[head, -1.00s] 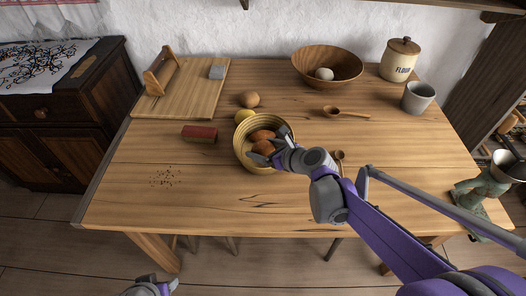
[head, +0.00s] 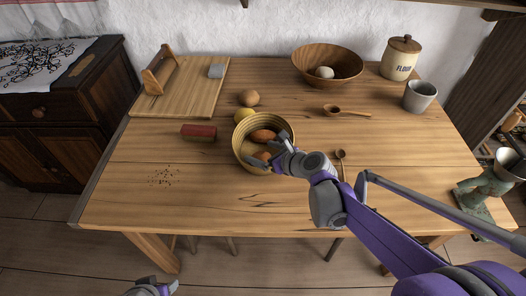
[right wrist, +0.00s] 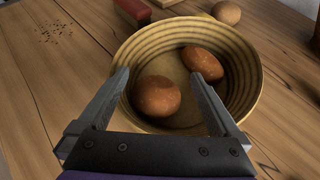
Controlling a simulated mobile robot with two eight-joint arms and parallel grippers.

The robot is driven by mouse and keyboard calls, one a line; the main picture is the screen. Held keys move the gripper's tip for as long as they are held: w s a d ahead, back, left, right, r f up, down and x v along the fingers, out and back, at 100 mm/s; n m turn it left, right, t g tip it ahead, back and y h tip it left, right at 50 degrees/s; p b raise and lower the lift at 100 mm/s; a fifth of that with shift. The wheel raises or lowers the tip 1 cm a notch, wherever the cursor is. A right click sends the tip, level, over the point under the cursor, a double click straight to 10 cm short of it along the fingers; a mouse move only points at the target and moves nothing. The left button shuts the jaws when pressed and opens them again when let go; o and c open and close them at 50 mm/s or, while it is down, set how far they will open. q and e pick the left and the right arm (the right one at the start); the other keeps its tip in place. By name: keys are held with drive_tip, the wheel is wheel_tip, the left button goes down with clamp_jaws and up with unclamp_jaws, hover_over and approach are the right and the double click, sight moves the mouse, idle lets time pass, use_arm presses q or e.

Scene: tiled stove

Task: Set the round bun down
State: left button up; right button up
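A coiled straw basket (head: 241,150) stands on the table with two brown buns in it. The rounder bun (right wrist: 157,96) lies low in the near part of the basket. In the head view this bun (head: 262,157) is partly hidden by my right gripper. The longer bun (head: 263,135) lies toward the back; it also shows in the right wrist view (right wrist: 202,63). My right gripper (right wrist: 160,74) is open over the basket, its fingers apart on either side of the rounder bun, with a gap visible. My left gripper (head: 165,287) is at the bottom edge, its fingers too small to judge.
A round brown item (head: 249,98) and a yellow one (head: 243,115) sit behind the basket. A wooden bowl (head: 310,66) stands farther back.

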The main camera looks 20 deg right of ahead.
drive_tip(key=shift+r+p, duration=0.3)
drive_tip(key=shift+r, duration=0.1)
drive_tip(key=p+v, duration=0.3)
drive_tip(key=v, duration=0.9)
drive_tip(key=s+a+f+n+g, duration=0.1)
drive_tip(key=s+f+n, duration=0.1)
drive_tip(key=n, duration=0.3)
drive_tip(key=s+a+f+n+g+h, duration=0.1)
drive_tip(key=s+a+f+n, duration=0.1)
drive_tip(key=s+n, duration=0.3)
drive_tip(key=s+a+f+n+g, duration=0.1)
drive_tip(key=s+f+n+g, duration=0.1)
drive_tip(key=s+n, duration=0.2)
drive_tip(key=shift+s+a+n+h, duration=0.1)
drive_tip(key=shift+n+h, duration=0.1)
drive_tip(key=shift+n, duration=0.5)
drive_tip(key=shift+s+a+n+h, duration=0.1)
drive_tip(key=shift+s+n+h, duration=0.1)
drive_tip(key=shift+n, duration=0.5)
drive_tip(key=s+d+f+n+g+h, duration=0.2)
drive_tip(key=s+n, duration=0.6)
drive_tip(key=n, duration=0.6)
drive_tip(key=shift+d+f+h, duration=0.5)
drive_tip(key=shift+f+h, duration=0.3)
